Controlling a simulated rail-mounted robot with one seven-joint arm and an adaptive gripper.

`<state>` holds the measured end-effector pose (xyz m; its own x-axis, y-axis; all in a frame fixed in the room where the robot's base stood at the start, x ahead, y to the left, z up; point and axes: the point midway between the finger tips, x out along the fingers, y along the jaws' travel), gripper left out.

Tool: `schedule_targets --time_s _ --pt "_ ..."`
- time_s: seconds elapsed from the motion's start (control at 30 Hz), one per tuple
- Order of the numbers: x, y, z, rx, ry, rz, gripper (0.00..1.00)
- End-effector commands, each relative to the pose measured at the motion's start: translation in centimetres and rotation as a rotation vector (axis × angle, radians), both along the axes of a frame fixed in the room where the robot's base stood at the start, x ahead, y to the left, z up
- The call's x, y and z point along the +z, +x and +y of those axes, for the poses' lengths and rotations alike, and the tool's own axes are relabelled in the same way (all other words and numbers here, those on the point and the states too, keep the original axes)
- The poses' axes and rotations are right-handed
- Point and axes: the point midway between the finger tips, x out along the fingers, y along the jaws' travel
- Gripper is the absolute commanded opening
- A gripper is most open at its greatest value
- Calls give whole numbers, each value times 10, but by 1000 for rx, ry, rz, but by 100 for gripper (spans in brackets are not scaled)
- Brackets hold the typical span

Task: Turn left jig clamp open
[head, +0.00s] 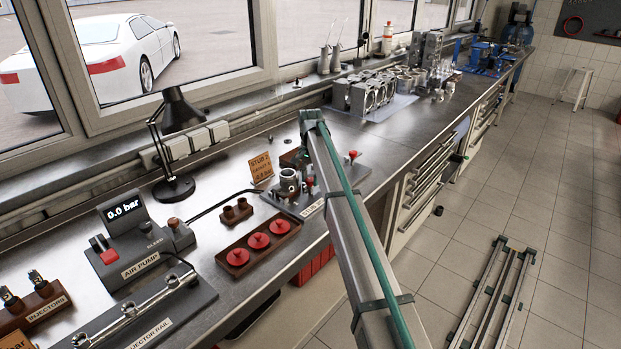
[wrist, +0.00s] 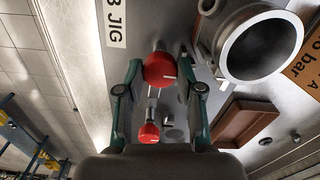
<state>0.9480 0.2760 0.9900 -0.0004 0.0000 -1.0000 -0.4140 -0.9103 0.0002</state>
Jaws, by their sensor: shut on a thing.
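The jig (head: 318,208) is a grey plate on the bench with a label and red-topped clamps. The left clamp's round red knob (wrist: 160,70) is between my gripper's fingertips (wrist: 160,66) in the wrist view. My gripper is shut on this knob. A second red clamp knob (wrist: 149,133) is farther along the jig, beyond the fingers. In the head view a red knob (head: 352,155) shows right of my arm, and my arm hides most of my gripper and part of the jig. A metal cylinder (head: 290,180) stands beside the left clamp; its open bore (wrist: 265,45) shows in the wrist view.
An orange sign (head: 261,168) stands behind the jig. A brown tray with red caps (head: 257,241), an air pump (head: 145,245) and a black lamp (head: 174,185) are to the left. Engine parts (head: 362,95) stand farther along the bench. The floor on the right is mostly free.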

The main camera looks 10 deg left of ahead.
Motion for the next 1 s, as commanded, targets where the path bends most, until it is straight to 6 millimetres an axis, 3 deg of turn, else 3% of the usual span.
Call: schedule_targets --time_s 0.23,0.27,0.4,0.77,1.0 --pt "1 1 0 -1 0 -2 2" --pt "1 1 0 -1 0 -2 41" --pt "1 1 0 0 0 -2 62" --pt "3 0 0 1 0 -1 62" --pt "32 1 0 1 0 -2 62"
